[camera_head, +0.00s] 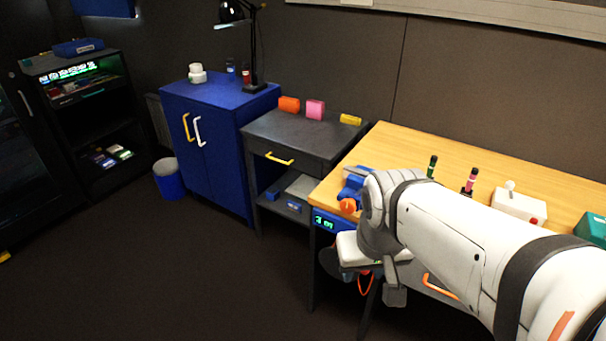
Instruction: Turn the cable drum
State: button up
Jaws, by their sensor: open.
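My gripper (380,276) hangs below the end of my white and grey arm, in front of the wooden workbench's left front corner. Its jaws are open, small and partly covered by my wrist, with nothing seen between them. I cannot pick out the cable drum for certain. A dark rounded thing (331,262) shows below the bench edge, just left of my gripper and partly hidden by it. An orange loop (366,286) hangs close by the gripper. Whether they touch is unclear.
The workbench (398,141) carries a blue device with an orange knob (347,206), two dark bottles or tools, a white joystick box (519,206) and a green box (592,229). A blue display (328,222) sits on its front edge.

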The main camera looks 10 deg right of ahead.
aim_at(328, 256)
jog(key=u, duration=1.7)
jog(key=k, duration=0.85)
jog(key=z, duration=0.7)
jog(key=i, duration=1)
jog(key=z, duration=0.05)
